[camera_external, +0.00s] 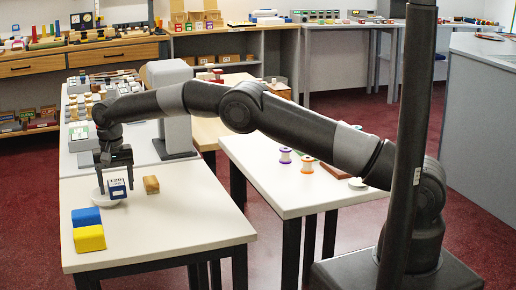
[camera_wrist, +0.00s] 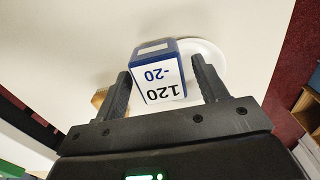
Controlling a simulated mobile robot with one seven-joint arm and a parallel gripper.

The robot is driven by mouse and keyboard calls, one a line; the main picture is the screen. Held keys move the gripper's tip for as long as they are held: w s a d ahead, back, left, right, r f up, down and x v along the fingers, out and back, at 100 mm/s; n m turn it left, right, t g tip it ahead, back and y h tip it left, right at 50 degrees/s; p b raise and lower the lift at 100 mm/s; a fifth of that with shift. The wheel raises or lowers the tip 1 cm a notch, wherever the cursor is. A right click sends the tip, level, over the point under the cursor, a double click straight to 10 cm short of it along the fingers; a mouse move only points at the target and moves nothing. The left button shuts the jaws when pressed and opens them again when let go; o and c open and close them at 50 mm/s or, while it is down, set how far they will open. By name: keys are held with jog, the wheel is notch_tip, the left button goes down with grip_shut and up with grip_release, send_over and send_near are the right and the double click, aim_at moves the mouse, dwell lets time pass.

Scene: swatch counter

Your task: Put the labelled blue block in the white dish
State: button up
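The labelled blue block (camera_external: 117,190) has a white top marked "120 -20". It also shows in the wrist view (camera_wrist: 160,80), upside down, between the fingers. My gripper (camera_external: 115,184) points down around the block. In the wrist view my gripper (camera_wrist: 160,68) is open, with narrow gaps between both fingers and the block. The white dish (camera_external: 97,196) is partly hidden by the block and gripper. Its rim shows to the right of the block in the wrist view (camera_wrist: 213,57). The block overlaps the dish in both views; whether it rests inside is not clear.
A wooden block (camera_external: 151,184) lies just right of the dish. A plain blue block (camera_external: 86,217) and a yellow block (camera_external: 89,238) sit near the table's left edge. The white table (camera_external: 185,222) is clear at front right. A grey post (camera_external: 175,120) stands behind.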

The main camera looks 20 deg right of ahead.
aim_at(116, 182)
notch_tip(116, 182, up, 13)
dwell(0.8)
